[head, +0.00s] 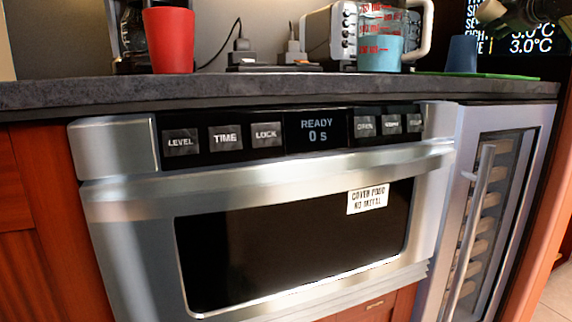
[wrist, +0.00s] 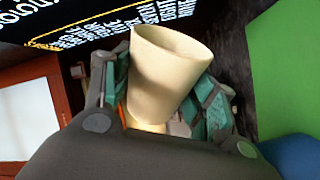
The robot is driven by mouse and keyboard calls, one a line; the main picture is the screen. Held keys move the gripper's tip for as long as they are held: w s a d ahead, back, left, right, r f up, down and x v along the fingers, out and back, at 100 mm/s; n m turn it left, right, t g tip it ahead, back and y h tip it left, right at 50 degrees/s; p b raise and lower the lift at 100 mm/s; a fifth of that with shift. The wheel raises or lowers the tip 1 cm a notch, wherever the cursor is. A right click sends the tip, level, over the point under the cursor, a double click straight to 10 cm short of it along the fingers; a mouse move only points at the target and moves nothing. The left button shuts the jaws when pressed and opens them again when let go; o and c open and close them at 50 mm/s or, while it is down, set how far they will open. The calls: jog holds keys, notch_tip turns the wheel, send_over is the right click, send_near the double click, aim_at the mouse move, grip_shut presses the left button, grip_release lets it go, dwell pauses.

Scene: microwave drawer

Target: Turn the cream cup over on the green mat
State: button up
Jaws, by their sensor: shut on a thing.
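The cream cup (wrist: 165,75) is between the fingers of my gripper (wrist: 160,100) in the wrist view. The fingers, with teal pads, are shut on its sides. Its wide open rim points away from the gripper's palm, toward the top of the wrist view. In the head view a small part of the cream cup (head: 490,11) shows at the top right, beside my dark gripper (head: 515,14), above the counter. The green mat (wrist: 285,65) is at the right in the wrist view, apart from the cup. In the head view it is a thin strip (head: 500,76) on the counter.
A blue cup (head: 462,54) stands at the mat; it also shows in the wrist view (wrist: 295,155). A red cup (head: 169,42) is far left. A dark display (head: 535,43) is behind my gripper.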

jog(key=n+p, duration=0.2)
jog(key=n, duration=0.1)
jog(key=shift+r, duration=0.3)
jog(key=shift+n+p, duration=0.75)
jog(key=shift+n, duration=0.45)
jog(key=shift+f+n, duration=0.3)
jog(key=shift+n, duration=0.1)
jog(key=shift+r+p, duration=0.2)
jog(key=shift+p, duration=0.25)
jog(key=shift+d+r+n+g+p, duration=0.1)
jog(key=shift+r+n+g+p, duration=0.15)
jog(key=shift+n+p, duration=0.8)
jog(key=shift+f+n+p, duration=0.1)
jog(key=shift+n+p, duration=0.7)
jog(key=shift+n, duration=0.25)
jog(key=shift+f+n+p, duration=0.2)
jog(key=shift+n+p, duration=0.25)
jog(key=shift+n, duration=0.25)
jog(key=shift+f, duration=0.15)
